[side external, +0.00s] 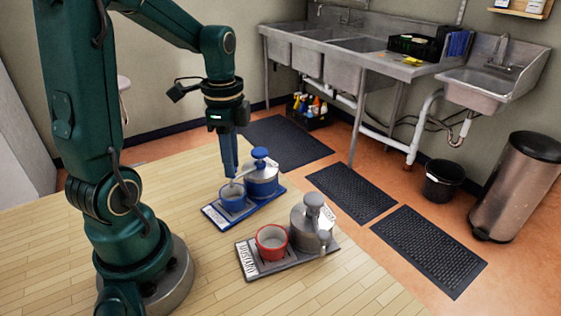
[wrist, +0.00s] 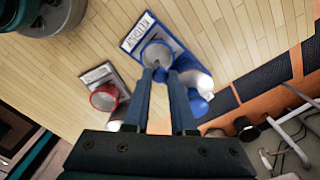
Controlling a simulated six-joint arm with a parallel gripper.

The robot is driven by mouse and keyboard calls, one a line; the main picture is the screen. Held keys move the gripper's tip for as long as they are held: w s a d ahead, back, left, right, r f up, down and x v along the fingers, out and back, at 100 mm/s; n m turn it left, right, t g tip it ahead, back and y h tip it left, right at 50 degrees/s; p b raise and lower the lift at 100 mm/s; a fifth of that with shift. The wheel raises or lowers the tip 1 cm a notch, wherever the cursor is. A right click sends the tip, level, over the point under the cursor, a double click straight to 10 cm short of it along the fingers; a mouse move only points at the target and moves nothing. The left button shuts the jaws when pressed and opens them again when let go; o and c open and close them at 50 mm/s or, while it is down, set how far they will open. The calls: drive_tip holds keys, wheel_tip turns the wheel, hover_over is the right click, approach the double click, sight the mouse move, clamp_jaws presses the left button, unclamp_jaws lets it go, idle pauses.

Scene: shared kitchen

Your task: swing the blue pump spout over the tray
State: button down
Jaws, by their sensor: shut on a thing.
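A blue cup (side external: 232,204) stands on the tray's left part. The wrist view shows the fingertips (wrist: 160,70) over the cup (wrist: 155,52), with the pump (wrist: 195,80) to the right.
A grey pump (side external: 312,220) and a red cup (side external: 271,242) stand on a grey tray (side external: 262,268) nearer the camera. The wooden tabletop (side external: 330,295) is clear around both trays. Sinks, floor mats and bins are beyond the table.

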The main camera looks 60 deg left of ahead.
drive_tip(key=shift+w, duration=0.1)
drive_tip(key=c, duration=0.7)
unclamp_jaws()
drive_tip(key=shift+c, duration=0.2)
drive_tip(key=shift+r, duration=0.1)
drive_tip(key=shift+r, duration=2.5)
